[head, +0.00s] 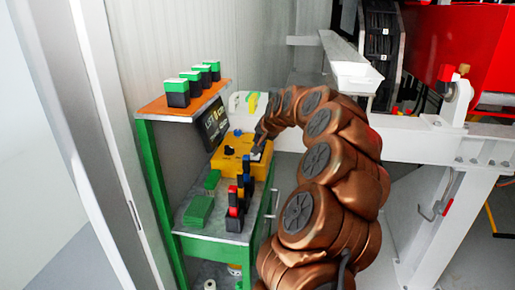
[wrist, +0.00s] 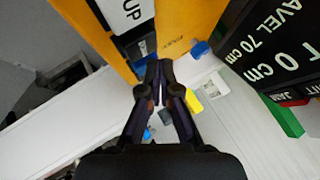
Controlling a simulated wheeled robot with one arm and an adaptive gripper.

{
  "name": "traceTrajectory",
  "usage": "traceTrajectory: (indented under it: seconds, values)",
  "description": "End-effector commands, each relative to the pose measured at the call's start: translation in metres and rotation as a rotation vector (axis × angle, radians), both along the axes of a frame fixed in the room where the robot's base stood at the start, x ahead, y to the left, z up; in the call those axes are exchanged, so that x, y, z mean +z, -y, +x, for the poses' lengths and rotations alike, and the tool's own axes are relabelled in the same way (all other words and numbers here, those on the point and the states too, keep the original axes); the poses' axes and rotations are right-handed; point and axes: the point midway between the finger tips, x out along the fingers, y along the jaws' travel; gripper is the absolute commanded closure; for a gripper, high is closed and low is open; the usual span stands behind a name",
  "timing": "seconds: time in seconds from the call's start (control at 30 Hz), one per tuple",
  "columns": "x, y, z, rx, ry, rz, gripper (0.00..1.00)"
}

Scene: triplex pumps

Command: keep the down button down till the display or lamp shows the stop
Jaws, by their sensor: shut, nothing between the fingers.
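The yellow control box (head: 238,143) stands on the green bench in the head view; its face (wrist: 185,25) fills the top of the wrist view. The black display (wrist: 280,45) shows partly cut-off text, "AVEL 70 cm" and "T 0 cm". The display (head: 215,121) is too small to read in the head view.
The green bench has an orange top shelf (head: 157,106) with several green-and-black blocks. Red and blue upright pieces (head: 236,200) stand near my arm on the lower shelf. A white steel frame (head: 440,140) and red machinery are at the right.

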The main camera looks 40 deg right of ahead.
Motion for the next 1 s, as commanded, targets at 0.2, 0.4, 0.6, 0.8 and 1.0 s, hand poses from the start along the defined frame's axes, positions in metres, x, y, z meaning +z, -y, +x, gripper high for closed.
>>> traceTrajectory:
  seconds: [0.2, 0.4, 0.6, 0.8, 1.0]
  values:
    - [0.010, 0.001, 0.000, -0.001, 0.002, -0.002, 1.00]
    - [0.026, 0.000, 0.000, 0.000, 0.001, 0.000, 1.00]
    - [0.042, 0.000, 0.000, 0.000, 0.001, -0.002, 1.00]
    - [0.050, 0.000, 0.000, 0.000, 0.000, 0.000, 1.00]
    - [0.050, 0.000, 0.000, 0.000, 0.000, 0.000, 1.00]
